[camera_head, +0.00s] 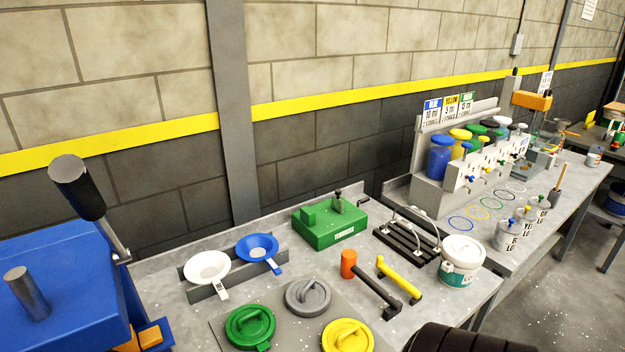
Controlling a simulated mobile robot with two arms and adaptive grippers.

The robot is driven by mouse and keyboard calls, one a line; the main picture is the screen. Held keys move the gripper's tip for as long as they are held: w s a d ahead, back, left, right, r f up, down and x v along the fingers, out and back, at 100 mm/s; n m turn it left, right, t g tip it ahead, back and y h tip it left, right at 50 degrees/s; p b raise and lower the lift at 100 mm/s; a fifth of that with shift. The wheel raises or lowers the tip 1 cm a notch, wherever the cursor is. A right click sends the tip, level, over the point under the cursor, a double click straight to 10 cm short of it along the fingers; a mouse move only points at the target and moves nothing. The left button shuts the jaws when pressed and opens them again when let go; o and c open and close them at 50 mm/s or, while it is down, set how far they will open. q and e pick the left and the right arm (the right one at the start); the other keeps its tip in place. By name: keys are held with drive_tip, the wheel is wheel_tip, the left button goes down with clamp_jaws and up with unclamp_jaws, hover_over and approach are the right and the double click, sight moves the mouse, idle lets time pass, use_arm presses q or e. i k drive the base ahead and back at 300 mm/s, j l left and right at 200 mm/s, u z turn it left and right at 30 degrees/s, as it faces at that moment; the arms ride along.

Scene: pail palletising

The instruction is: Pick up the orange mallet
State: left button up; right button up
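The orange mallet lies on the grey workbench in the head view. Its orange head (348,263) is at the upper left. Its dark handle (376,288) slopes down to the right and ends in a black grip. A yellow-handled tool (398,279) lies just to its right. Nothing is seen holding the mallet. Neither of my grippers can be made out in this view.
Green (250,326), grey (308,296) and yellow (347,337) lids lie in front of the mallet. A green box (329,224) and black rack (406,243) stand behind it, with a white pail (462,261) to the right. A dark ribbed shape (465,339) crosses the bottom edge.

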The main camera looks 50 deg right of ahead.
sight(349, 268)
drive_tip(key=z, duration=2.05)
drive_tip(key=u, duration=2.6)
drive_tip(key=z, duration=2.6)
drive_tip(key=k+l+z, duration=0.1)
drive_tip(key=z, duration=0.2)
drive_tip(key=k+l+z, duration=0.1)
drive_tip(key=l+z, duration=0.25)
